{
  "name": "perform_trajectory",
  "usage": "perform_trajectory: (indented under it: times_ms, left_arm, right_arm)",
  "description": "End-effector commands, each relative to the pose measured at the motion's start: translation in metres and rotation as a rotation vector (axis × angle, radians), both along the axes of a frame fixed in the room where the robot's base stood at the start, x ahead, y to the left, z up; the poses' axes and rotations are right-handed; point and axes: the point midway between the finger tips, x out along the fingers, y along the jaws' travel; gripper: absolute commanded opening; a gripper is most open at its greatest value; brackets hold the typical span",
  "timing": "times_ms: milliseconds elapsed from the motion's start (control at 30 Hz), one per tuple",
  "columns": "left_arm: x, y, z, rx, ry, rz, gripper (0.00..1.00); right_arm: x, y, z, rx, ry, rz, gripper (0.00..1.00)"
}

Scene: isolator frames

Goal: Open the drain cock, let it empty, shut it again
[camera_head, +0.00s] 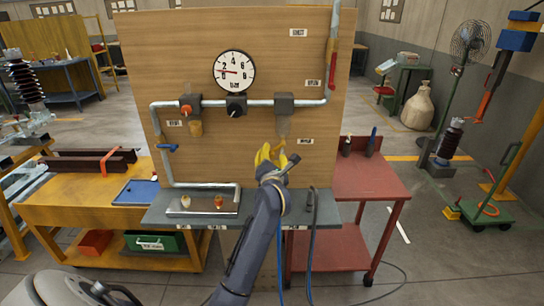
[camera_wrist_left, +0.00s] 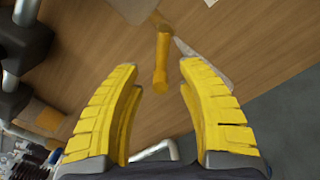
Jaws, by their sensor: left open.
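A small yellow lever (camera_wrist_left: 162,62), which looks like the drain cock's handle, stands out from the wooden panel in the left wrist view. It lies between and just beyond the tips of my left gripper (camera_wrist_left: 160,78), with gaps on both sides. In the head view my left gripper (camera_head: 271,154), with yellow fingers, is open in front of the panel below a clear bowl (camera_head: 284,124). There the lever is hard to separate from the fingers. My right gripper is not in view.
The panel (camera_head: 225,150) carries a round gauge (camera_head: 234,70), a pipe with blocks, an orange knob (camera_head: 186,109) and a blue valve lever (camera_head: 167,148). A red cart (camera_head: 375,185) stands right of the panel.

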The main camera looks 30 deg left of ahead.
Motion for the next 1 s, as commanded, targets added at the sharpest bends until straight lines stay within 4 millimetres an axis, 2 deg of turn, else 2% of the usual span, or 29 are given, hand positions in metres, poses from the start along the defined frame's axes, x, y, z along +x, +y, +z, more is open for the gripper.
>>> perform_trajectory:
  times_ms: [67,333,767,1000]
  left_arm:
    - [-0.0001,-0.0001,0.0,0.0,0.0,0.0,0.31]
    - [-0.0001,-0.0002,-0.0001,0.0,0.0,0.0,0.0]
    - [0.0002,-0.0009,0.0001,-0.007,-0.005,-0.001,0.0]
    - [0.0021,-0.004,-0.0034,-0.083,-0.053,-0.003,0.0]
  right_arm:
    - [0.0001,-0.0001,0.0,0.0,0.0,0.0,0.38]
    - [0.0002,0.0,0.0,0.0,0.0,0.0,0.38]
    - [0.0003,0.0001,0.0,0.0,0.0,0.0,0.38]
    - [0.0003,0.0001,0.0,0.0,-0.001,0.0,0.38]
